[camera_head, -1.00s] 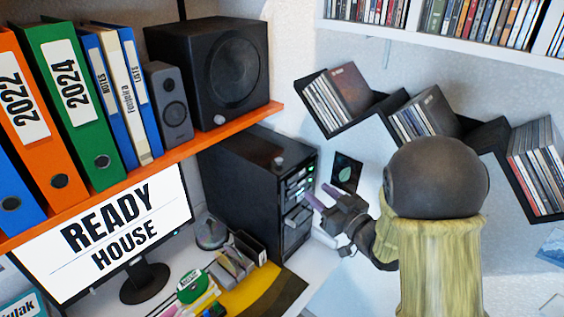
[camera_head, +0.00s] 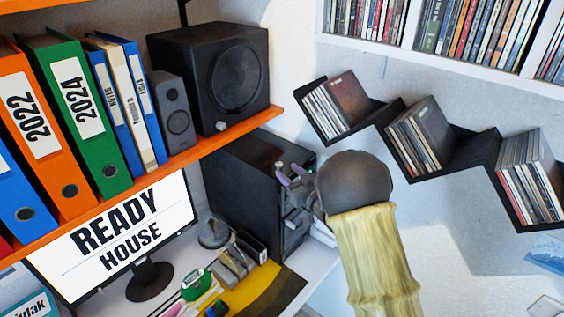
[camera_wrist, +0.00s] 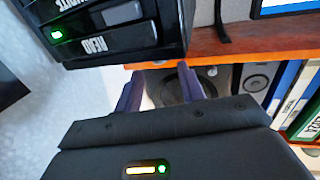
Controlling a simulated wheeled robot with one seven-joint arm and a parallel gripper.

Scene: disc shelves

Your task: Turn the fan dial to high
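The black computer tower (camera_head: 235,185) stands on the desk under the orange shelf. A small pale knob (camera_head: 279,165) shows at its top front edge in the head view, beside my fingers; I cannot make out dial markings. My gripper (camera_head: 292,175) has two purple fingers apart, close to the tower's upper front. In the wrist view, my gripper (camera_wrist: 160,88) is open with nothing seen clamped between the fingers. The tower's front panel (camera_wrist: 100,35), with a green light and upside-down lettering, shows at upper left there. No dial is clear in that view.
The orange shelf (camera_head: 180,158) with binders and a black speaker (camera_head: 215,75) overhangs the tower. A monitor (camera_head: 110,240) and desk items stand left. Zigzag black disc shelves (camera_head: 450,155) are on the wall at right, near my arm.

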